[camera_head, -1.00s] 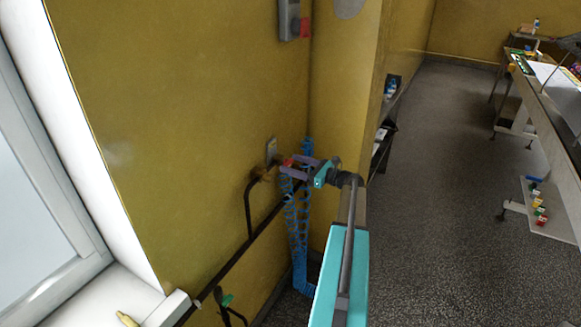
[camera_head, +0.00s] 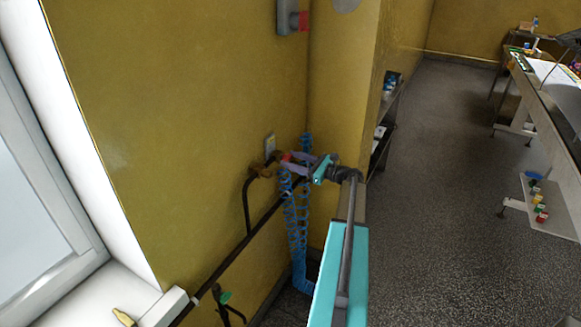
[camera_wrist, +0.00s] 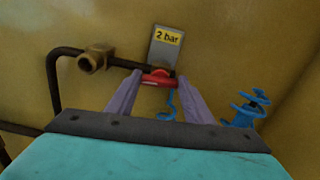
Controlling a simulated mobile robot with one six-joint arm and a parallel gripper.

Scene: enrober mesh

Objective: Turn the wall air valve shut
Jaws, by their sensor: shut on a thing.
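The air valve is on a dark pipe at the yellow wall, with a brass fitting (camera_wrist: 97,58) to its left in the wrist view. Its red handle (camera_wrist: 158,78) lies crosswise in that picture, between the tips of my two purple fingers. The handle also shows small in the head view (camera_head: 286,157). My gripper (camera_wrist: 158,80) is shut on the red handle; it also shows in the head view (camera_head: 298,161). A grey plate marked "2 bar" (camera_wrist: 166,47) is on the wall just behind the handle. The fingers partly hide the valve body in the head view.
A blue coiled hose (camera_head: 298,225) hangs just below my gripper, close to the wall corner. A grey box with a red part (camera_head: 293,17) is on the wall above. A window (camera_head: 45,170) is at left. Open floor (camera_head: 440,200) lies to the right.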

